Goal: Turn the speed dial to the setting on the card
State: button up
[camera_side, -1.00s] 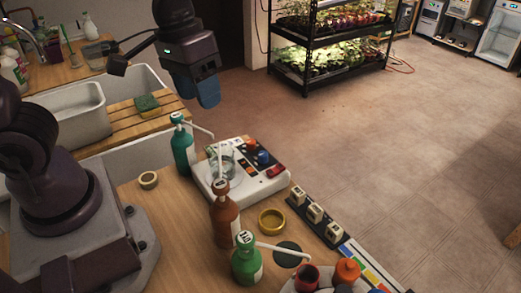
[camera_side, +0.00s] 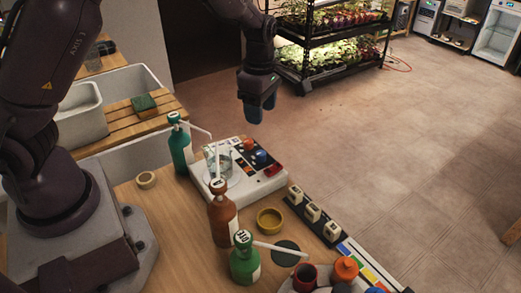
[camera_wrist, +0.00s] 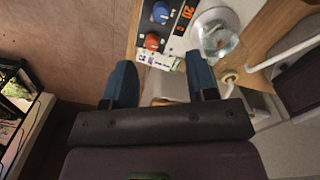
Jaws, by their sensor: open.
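A white stirrer unit (camera_side: 250,186) stands on the bench with two knobs on its panel, one blue (camera_side: 261,156) and one orange (camera_side: 249,144). I cannot tell which is the speed dial. In the wrist view the blue knob (camera_wrist: 160,12) and orange knob (camera_wrist: 152,42) lie ahead of my fingers. A dark strip with orange digits (camera_wrist: 188,12), seemingly 20, is beside them. A small printed white card (camera_wrist: 155,61) lies by the unit's edge; its text is too small to read. My gripper (camera_side: 257,112) is open and empty, above and behind the unit, touching nothing.
A glass beaker (camera_side: 218,163) sits on the unit. A teal pump bottle (camera_side: 181,150), a brown bottle (camera_side: 222,217) and a green bottle (camera_side: 245,262) stand nearby. A yellow ring (camera_side: 270,220) and a dark block strip (camera_side: 313,214) lie in front. The air around my gripper is clear.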

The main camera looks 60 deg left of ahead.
aim_at(261, 152)
notch_tip(261, 152, down, 12)
jog(key=shift+f, duration=0.2)
jog(key=shift+c, duration=0.3)
jog(key=c, duration=0.9)
